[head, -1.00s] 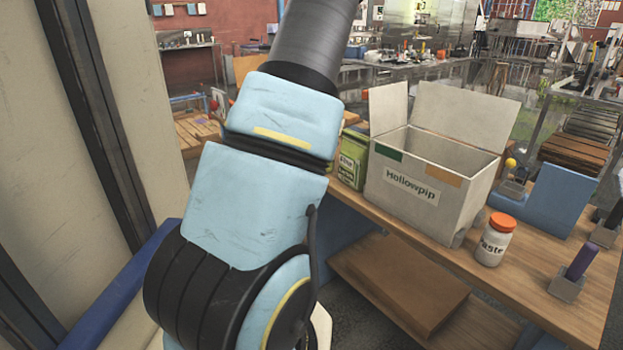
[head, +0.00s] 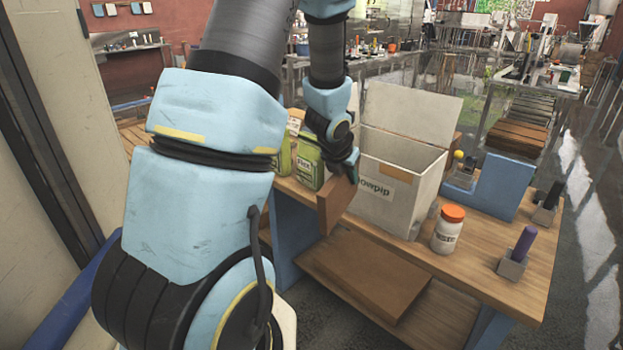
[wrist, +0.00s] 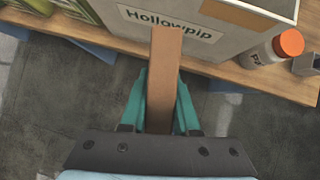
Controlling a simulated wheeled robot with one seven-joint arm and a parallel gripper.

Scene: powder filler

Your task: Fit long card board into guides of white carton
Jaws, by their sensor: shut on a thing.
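The white carton (head: 400,185) stands open on the wooden bench, its lid flaps raised; its front reads "Hollowpip" in the wrist view (wrist: 232,42). The guides inside it do not show. My gripper (head: 345,165) is shut on a long brown card board (head: 335,203), in front of the carton's left part. In the wrist view the board (wrist: 165,75) runs between the teal fingers of my gripper (wrist: 163,95), its far end overlapping the carton's front face. I cannot tell whether they touch.
A white jar with an orange lid (head: 448,230) stands right of the carton. Green containers (head: 308,160) stand on its left. A purple stick in a grey holder (head: 517,252) and a blue stand (head: 500,185) are further right. A brown slab (head: 370,272) lies on the lower shelf.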

